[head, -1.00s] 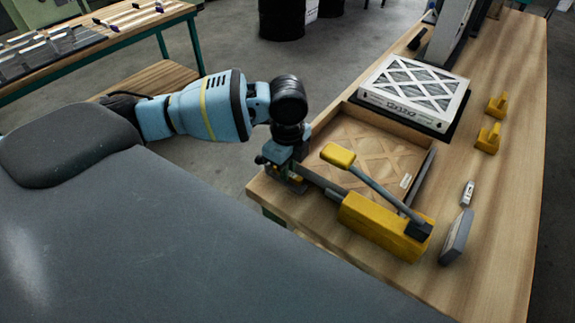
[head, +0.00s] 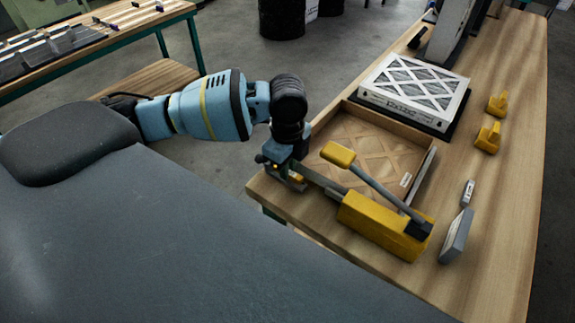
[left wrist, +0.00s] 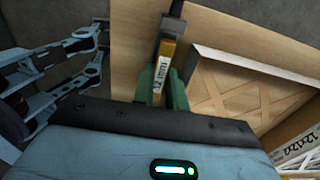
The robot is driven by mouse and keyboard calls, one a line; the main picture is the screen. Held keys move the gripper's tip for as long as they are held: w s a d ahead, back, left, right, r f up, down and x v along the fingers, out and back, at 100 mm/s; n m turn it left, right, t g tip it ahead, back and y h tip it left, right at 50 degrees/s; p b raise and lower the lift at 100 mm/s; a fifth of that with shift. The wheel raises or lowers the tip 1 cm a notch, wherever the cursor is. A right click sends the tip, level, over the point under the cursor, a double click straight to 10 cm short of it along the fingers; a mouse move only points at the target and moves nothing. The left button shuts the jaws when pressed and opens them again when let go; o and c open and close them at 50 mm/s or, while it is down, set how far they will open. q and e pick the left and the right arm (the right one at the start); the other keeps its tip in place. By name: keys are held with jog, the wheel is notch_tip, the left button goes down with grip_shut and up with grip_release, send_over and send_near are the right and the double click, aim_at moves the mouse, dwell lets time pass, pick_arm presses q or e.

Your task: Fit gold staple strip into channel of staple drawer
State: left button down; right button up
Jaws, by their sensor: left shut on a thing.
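The yellow stapler (head: 385,225) lies on the bench, its long lever raised. Its grey staple drawer (head: 325,182) sticks out toward the left, to my left gripper (head: 287,174). In the left wrist view, my left gripper (left wrist: 161,88) is shut on the gold staple strip (left wrist: 163,72), marked "12 mm", between green fingertips. The dark drawer (left wrist: 171,28) shows just beyond the strip's far end, roughly in line with it. I cannot tell whether the strip touches or enters the channel. In the head view the strip is mostly hidden by the gripper. My right gripper is out of view.
A grey block (head: 456,236), a small pale box (head: 468,192) and yellow pieces (head: 488,138) stand to the right. The bench's right side has free room.

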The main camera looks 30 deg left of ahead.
pick_arm(q)
jog(key=shift+f, duration=0.6)
dwell(0.4)
jog(key=c, duration=1.7)
grip_release()
jog(key=shift+r, duration=2.25)
jog(key=o, duration=0.6)
jog(key=shift+c, duration=0.2)
